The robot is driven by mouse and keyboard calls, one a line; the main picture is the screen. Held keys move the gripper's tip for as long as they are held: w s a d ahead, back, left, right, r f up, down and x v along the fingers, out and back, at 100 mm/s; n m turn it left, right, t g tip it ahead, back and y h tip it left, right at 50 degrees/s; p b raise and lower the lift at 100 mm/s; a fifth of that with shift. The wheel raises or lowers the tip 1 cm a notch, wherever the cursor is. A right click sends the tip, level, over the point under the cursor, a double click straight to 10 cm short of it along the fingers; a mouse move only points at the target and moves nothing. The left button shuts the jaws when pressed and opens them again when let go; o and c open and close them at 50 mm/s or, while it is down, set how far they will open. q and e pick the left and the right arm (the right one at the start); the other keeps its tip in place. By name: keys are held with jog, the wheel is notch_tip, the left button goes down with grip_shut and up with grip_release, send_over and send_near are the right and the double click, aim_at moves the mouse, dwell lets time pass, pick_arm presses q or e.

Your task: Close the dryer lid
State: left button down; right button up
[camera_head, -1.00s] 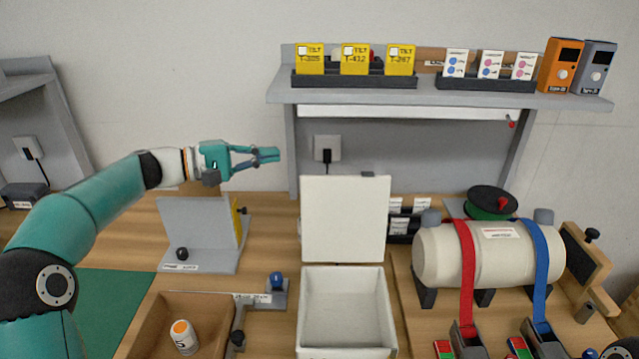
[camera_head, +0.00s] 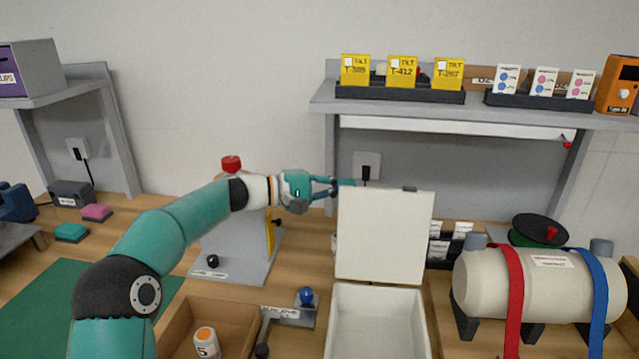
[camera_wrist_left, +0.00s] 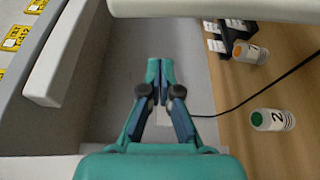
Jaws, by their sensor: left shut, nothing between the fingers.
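The dryer is a white open box (camera_head: 338,325) with its flat white lid (camera_head: 385,238) standing upright at the back, a small dark catch (camera_head: 410,189) on its top edge. My left gripper (camera_head: 344,184) is shut and empty, level with the lid's top left corner; I cannot tell if it touches. In the left wrist view the shut fingertips (camera_wrist_left: 160,66) point toward a pale edge, likely the lid (camera_wrist_left: 210,8), with a gap visible. My right gripper is not in view.
A shelf (camera_head: 470,112) with yellow cards overhangs behind the lid. A white tank (camera_head: 535,290) with red and blue straps stands right. A wooden tray (camera_head: 240,312) and grey stand (camera_head: 230,245) are left. Bottles (camera_wrist_left: 272,120) stand on the table behind the lid.

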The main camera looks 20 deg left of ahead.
aim_at(354, 193)
pick_arm(q)
jog(key=shift+s+d+r, duration=0.15)
jog(key=shift+s+d, duration=0.5)
jog(key=shift+d, duration=0.1)
jog(key=shift+s+d+r, duration=0.15)
jog(key=shift+s+d, duration=0.45)
jog(key=shift+d, duration=0.15)
